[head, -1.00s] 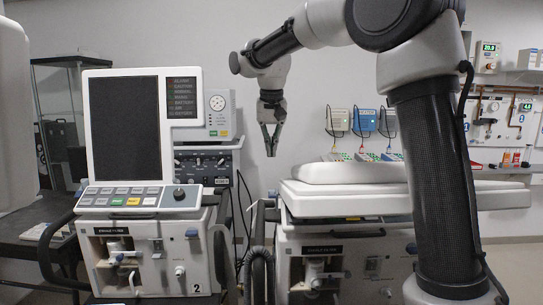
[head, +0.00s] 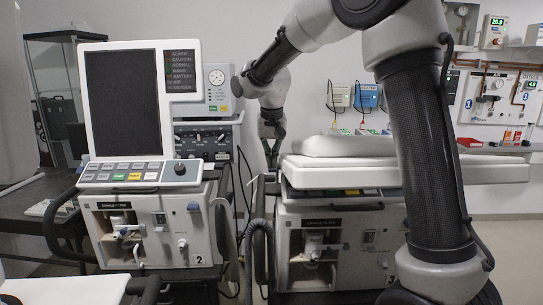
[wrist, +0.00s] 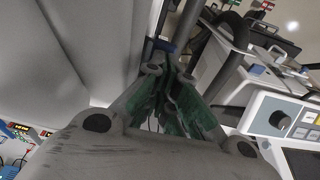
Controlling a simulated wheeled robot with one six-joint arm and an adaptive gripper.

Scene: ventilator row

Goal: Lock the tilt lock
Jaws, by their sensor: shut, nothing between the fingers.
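My gripper (head: 272,155) points down in the gap between two ventilators, with nothing seen in it. In the wrist view its dark fingers with green pads (wrist: 178,98) are close together. The left ventilator (head: 160,222) has an upright screen (head: 124,103) above a keypad with a dark knob. The right ventilator (head: 345,245) has its pale top panel (head: 400,172) lying flat. A blue knob (head: 193,207) is on the left ventilator's front. A small blue part (wrist: 163,45) shows beyond the fingers in the wrist view. I cannot tell which part is the tilt lock.
Black handles and hoses (head: 262,245) fill the narrow gap between the ventilators. A grey unit with a gauge (head: 217,88) stands behind the left one. Blue and grey boxes (head: 366,96) hang on the back wall. A dark table is at the left.

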